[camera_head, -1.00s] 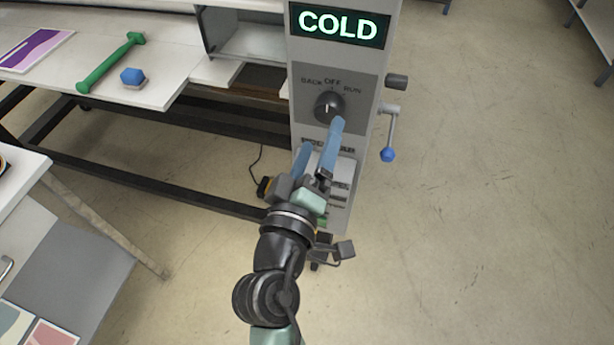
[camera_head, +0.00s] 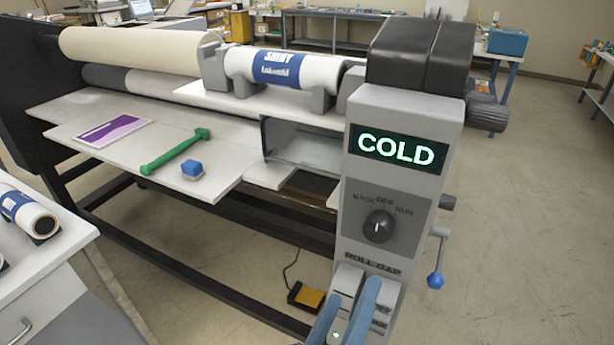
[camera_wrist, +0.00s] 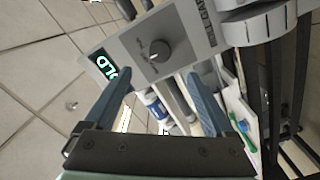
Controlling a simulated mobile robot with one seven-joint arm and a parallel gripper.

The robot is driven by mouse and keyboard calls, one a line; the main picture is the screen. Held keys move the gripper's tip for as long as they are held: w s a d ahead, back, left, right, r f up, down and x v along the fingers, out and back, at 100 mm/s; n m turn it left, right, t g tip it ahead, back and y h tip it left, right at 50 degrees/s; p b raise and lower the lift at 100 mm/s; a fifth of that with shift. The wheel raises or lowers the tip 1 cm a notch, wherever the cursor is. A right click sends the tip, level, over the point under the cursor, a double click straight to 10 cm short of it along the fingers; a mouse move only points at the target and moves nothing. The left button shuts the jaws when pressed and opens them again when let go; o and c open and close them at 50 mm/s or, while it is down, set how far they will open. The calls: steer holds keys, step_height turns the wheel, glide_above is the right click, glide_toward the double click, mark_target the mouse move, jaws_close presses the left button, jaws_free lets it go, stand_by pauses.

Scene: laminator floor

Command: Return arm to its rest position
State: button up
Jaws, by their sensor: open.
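My gripper (camera_head: 345,318) shows at the bottom of the head view, in front of the lower part of the grey control column (camera_head: 338,215). Its two blue fingers are apart with nothing between them. In the wrist view my gripper (camera_wrist: 160,95) is also open and empty, with the black rotary knob (camera_wrist: 160,50) beyond the fingertips, apart from them. My arm behind the fingers is out of the head view.
The laminator bed (camera_head: 225,183) carries a green handled tool (camera_head: 175,153), a blue block (camera_head: 192,169) and a purple print (camera_head: 113,131). A blue-knobbed crank (camera_head: 436,280) sticks out at the column's right. A yellow pedal (camera_head: 308,298) lies on the floor. Open floor spreads to the right.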

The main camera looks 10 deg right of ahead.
steer(key=w+a+r+m+t+y, duration=0.2)
steer(key=w+r+t, duration=0.1)
steer(key=r, duration=0.8)
steer(key=w+a+r+m+t+y, duration=0.2)
steer(key=w+r+t, duration=0.15)
steer(key=r, duration=0.85)
steer(key=s+a+r+t+y, duration=0.2)
steer(key=s+r+t+y, duration=0.1)
steer(key=r, duration=0.5)
steer(key=s+a+r+t+y, duration=0.3)
steer(key=s+r, duration=0.2)
steer(key=r, duration=0.4)
steer(key=shift+f, duration=0.1)
